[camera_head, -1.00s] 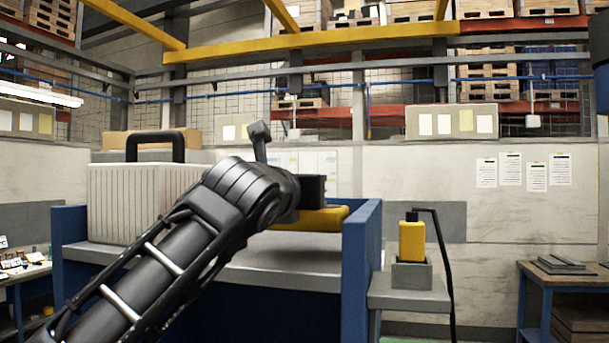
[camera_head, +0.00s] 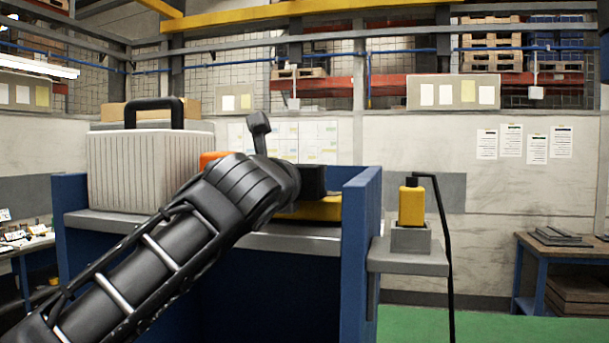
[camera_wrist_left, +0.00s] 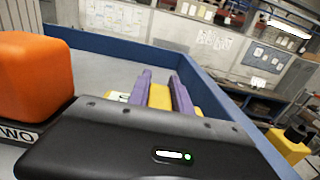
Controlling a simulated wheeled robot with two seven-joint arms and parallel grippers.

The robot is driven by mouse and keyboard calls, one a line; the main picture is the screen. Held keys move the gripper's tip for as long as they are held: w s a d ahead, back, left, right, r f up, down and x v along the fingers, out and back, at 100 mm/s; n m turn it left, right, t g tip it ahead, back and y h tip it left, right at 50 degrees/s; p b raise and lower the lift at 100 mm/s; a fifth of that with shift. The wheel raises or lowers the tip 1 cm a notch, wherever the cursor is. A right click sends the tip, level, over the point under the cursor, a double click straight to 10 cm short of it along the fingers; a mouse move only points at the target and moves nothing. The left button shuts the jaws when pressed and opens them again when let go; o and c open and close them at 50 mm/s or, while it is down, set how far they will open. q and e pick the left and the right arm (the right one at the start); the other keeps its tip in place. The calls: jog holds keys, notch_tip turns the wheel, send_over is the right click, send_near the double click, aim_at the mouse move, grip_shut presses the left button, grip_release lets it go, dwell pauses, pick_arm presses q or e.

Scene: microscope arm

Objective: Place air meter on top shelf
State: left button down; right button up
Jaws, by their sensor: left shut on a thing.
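A yellow thing (camera_wrist_left: 160,97), which I take to be the air meter, lies between the two purple fingers of my left gripper (camera_wrist_left: 160,90), and the gripper is shut on it. In the head view the yellow thing (camera_head: 312,209) shows partly behind my arm, low over the grey top shelf (camera_head: 290,238) with its blue side panels. I cannot tell whether it touches the shelf. My left fingertips are hidden in the head view. My right gripper is not in view.
A ribbed white case (camera_head: 140,170) stands on the shelf's left part. An orange block (camera_wrist_left: 35,90) is close to my left wrist. Right of the blue panel (camera_head: 361,220), a yellow bottle-like device (camera_head: 411,206) stands on a grey holder beside a black hose (camera_head: 445,250).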

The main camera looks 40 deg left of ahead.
aim_at(329, 208)
pick_arm(q)
jog(key=shift+f+b, duration=0.3)
jog(key=shift+f, duration=0.05)
jog(key=c, duration=1.1)
grip_release()
jog(key=shift+s+d+f, duration=0.1)
jog(key=shift+s, duration=0.25)
jog(key=b+v, duration=0.2)
jog(key=v, duration=0.5)
